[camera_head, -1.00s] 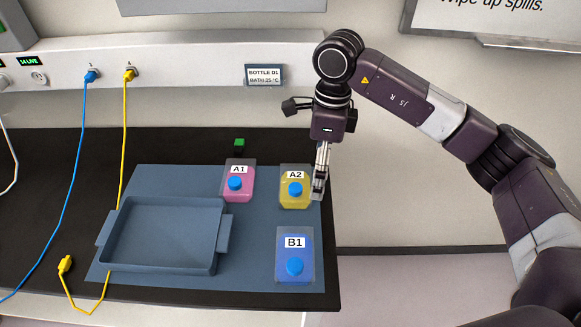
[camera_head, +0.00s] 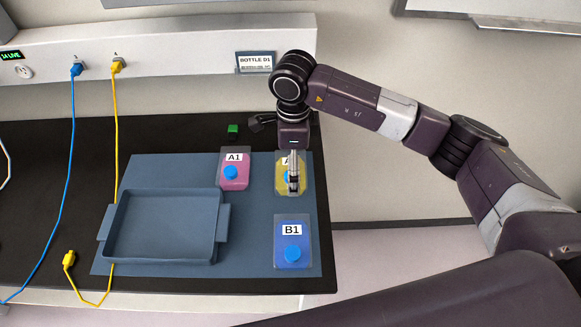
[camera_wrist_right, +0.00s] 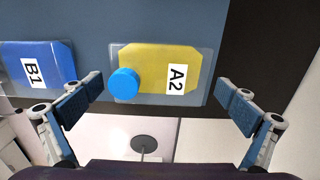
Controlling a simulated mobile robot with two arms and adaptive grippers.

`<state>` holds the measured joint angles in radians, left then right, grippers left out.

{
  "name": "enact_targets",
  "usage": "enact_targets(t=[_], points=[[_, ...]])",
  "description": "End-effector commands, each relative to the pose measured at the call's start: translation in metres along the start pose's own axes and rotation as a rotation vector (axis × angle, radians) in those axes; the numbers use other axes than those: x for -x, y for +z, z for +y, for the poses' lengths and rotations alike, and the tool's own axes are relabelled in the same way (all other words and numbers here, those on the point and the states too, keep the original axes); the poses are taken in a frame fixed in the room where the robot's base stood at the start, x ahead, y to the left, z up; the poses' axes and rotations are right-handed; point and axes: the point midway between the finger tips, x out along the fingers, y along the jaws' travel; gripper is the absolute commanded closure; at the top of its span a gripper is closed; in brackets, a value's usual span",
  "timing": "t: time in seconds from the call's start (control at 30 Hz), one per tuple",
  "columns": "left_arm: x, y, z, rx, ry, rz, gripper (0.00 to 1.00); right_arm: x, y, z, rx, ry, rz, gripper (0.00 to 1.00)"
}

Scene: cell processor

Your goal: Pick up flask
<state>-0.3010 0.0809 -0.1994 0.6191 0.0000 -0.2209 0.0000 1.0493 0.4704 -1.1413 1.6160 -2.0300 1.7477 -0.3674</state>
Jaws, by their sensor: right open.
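Three flasks with blue caps lie on a blue-grey mat (camera_head: 258,225). The pink flask A1 (camera_head: 236,181) is at the back left, the yellow flask A2 (camera_head: 301,184) is to its right, and the blue flask B1 (camera_head: 293,246) is in front. My right gripper (camera_head: 293,190) is over A2 and hides part of its label and cap. In the right wrist view, A2 (camera_wrist_right: 150,62) lies ahead between the two open fingers, with nothing held; B1 (camera_wrist_right: 42,58) is at the left. My left gripper is not in view.
An empty blue-grey tray (camera_head: 212,250) with side handles stands left of the flasks. A small green block (camera_head: 233,131) is behind A1. Blue (camera_head: 68,180) and yellow (camera_head: 117,150) cables hang from the wall panel on the left. The table's right edge is close to A2 and B1.

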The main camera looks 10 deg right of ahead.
Motion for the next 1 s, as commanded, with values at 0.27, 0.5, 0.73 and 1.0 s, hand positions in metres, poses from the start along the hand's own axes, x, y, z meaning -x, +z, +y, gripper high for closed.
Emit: enact_targets(t=[0.27, 0.5, 0.73, 1.0], points=[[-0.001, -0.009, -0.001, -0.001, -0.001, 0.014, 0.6, 0.0, 0.0, 0.0, 0.0, -0.001, 0.0, 0.1], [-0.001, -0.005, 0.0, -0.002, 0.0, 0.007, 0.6, 0.0, 0.0, 0.0, 0.0, -0.001, 0.0, 0.36], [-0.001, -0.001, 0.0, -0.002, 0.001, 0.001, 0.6, 0.0, 0.0, 0.0, 0.0, -0.001, 0.0, 0.38], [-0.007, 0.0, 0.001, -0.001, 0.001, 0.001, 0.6, 0.015, 0.001, -0.002, 0.001, -0.004, -0.002, 0.38]])
